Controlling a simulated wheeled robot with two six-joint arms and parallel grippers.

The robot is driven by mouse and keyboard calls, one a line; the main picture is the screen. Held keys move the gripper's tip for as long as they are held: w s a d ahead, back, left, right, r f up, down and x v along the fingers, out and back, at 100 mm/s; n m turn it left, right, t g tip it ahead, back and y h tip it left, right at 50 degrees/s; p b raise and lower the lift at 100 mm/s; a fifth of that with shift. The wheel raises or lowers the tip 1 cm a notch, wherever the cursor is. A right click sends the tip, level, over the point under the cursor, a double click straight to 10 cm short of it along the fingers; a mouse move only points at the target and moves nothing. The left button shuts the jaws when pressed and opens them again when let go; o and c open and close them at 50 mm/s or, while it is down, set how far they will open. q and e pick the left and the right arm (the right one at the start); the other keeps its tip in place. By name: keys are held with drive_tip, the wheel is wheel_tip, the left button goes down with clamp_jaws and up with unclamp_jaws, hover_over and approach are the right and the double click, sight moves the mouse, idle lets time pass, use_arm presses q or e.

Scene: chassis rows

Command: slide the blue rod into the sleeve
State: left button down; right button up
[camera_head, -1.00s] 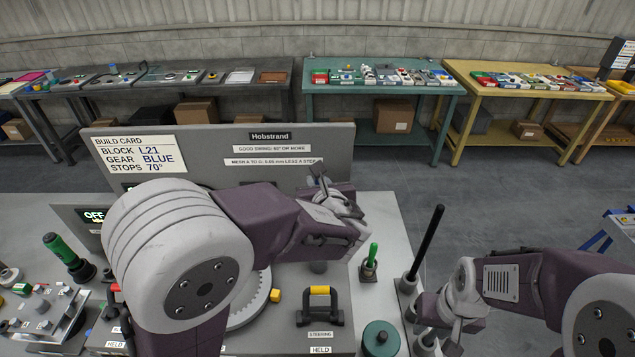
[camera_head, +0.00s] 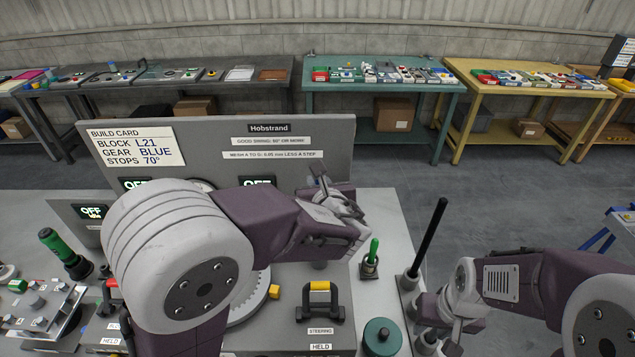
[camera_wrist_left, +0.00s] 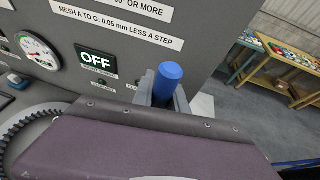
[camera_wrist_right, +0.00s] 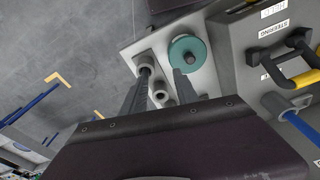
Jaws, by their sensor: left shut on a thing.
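My left gripper (camera_head: 340,203) is shut on the blue rod (camera_wrist_left: 168,82), whose rounded blue top stands up between the fingers in the left wrist view. In the right wrist view the blue rod (camera_wrist_right: 304,128) runs down to the mouth of a grey round sleeve (camera_wrist_right: 273,103). I cannot tell how far in its end is. The sleeve (camera_head: 319,266) shows below my left gripper in the head view. My right gripper (camera_wrist_right: 163,92) is open and empty, with its fingers apart over the grey tubes at the bench's right edge.
A black-and-yellow steering handle (camera_head: 320,287) stands just in front of the sleeve. A green-tipped peg (camera_head: 372,251), a teal disc (camera_head: 381,338) and a tall black rod (camera_head: 428,238) stand to the right. A grey panel (camera_head: 215,150) rises behind.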

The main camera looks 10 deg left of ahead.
use_arm(q)
drive_tip(key=c, duration=1.3)
unclamp_jaws()
drive_tip(key=shift+o, duration=0.2)
drive_tip(key=v, duration=0.9)
